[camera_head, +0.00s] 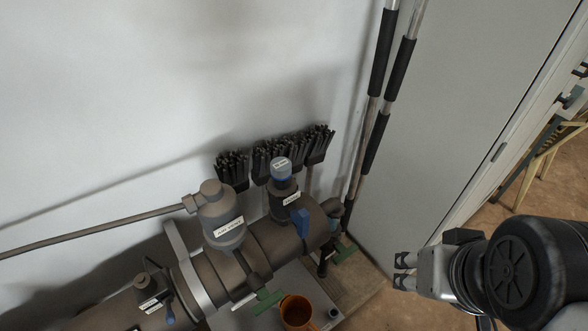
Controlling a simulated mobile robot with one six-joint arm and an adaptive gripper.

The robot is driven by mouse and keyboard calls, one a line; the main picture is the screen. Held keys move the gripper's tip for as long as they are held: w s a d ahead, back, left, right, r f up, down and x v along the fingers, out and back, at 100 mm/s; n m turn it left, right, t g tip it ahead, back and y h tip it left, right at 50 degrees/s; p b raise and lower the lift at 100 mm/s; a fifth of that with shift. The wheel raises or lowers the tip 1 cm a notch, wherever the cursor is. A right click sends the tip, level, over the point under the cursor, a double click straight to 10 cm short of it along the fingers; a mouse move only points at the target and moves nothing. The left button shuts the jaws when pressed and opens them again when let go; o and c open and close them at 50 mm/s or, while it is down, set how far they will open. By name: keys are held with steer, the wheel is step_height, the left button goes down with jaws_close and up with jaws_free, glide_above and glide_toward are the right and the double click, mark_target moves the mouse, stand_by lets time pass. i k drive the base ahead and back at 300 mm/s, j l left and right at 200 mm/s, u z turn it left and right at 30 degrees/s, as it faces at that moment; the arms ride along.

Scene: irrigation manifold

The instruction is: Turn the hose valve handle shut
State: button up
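A brown pipe manifold (262,250) runs from the lower left to the centre. A green handle (345,252) sits on a small valve at its right end, and another green handle (267,302) sits below its middle. A blue handle (302,224) is on the pipe near the right end, and a smaller blue one (168,312) is at the lower left. The labels are too small for me to tell which handle is the hose valve's. My gripper (403,270) is right of the right green handle, apart from it. Its two fingertips are spread, with nothing between them.
An orange cup (297,313) stands on a light surface below the manifold. Black brushes (290,150) are behind the manifold by the white wall. Two poles with black grips (380,120) lean beside a pale door or cabinet panel (465,110). Brown floor shows at the right.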

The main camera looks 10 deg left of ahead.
mark_target(300, 218)
steer(key=j+u, duration=0.35)
steer(key=u, duration=0.15)
steer(key=k+j+u, duration=0.15)
steer(key=u, duration=0.3)
steer(key=k+j+u, duration=0.15)
steer(key=u, duration=0.25)
steer(key=j, duration=0.1)
